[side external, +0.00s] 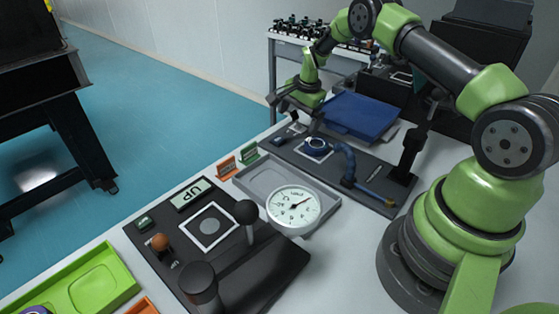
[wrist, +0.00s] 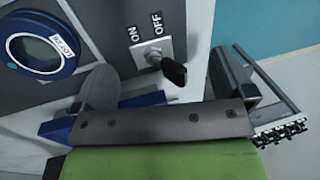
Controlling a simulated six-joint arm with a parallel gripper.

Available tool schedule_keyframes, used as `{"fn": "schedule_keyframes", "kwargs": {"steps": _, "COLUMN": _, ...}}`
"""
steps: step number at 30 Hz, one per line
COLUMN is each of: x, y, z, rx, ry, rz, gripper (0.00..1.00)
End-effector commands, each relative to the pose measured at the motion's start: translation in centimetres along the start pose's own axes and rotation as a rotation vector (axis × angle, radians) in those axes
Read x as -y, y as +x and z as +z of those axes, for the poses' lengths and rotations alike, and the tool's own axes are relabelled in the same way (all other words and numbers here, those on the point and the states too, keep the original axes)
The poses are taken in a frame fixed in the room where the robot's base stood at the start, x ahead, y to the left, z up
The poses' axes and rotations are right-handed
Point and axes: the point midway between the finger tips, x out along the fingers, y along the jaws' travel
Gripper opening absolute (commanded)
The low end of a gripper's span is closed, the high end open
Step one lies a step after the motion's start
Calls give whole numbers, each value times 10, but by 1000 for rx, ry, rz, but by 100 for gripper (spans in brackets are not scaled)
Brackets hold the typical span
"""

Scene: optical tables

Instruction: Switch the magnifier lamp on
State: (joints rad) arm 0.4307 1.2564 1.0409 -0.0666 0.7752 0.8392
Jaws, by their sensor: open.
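The magnifier lamp is a blue ring (side external: 316,147) on a bent blue arm (side external: 348,165), lying over a dark panel; its ring also shows at the upper left of the wrist view (wrist: 68,65). Beside the ring, the wrist view shows a switch plate (wrist: 143,56) marked ON at left and OFF at right. Its black lever (wrist: 174,72) leans right, toward the OFF side. My gripper (side external: 298,112) is over the far left end of the panel. In the wrist view my gripper (wrist: 162,75) is open, with the lever between its fingers, apparently touching neither.
A blue tray (side external: 357,115) lies behind the panel. Nearer the camera are a grey tray (side external: 268,180), a round white dial (side external: 293,207), and a dark panel with a black ball-topped lever (side external: 247,212). A green tray (side external: 105,278) stands at the front left.

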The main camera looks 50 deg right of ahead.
Motion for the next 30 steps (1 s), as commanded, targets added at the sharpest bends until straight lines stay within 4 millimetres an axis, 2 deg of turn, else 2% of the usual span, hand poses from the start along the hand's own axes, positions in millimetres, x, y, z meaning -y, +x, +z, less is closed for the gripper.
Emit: {"fn": "schedule_keyframes", "kwargs": {"steps": 30, "x": -31, "y": -6, "z": 0, "rx": 1, "ry": 1, "rz": 2, "gripper": 100}}
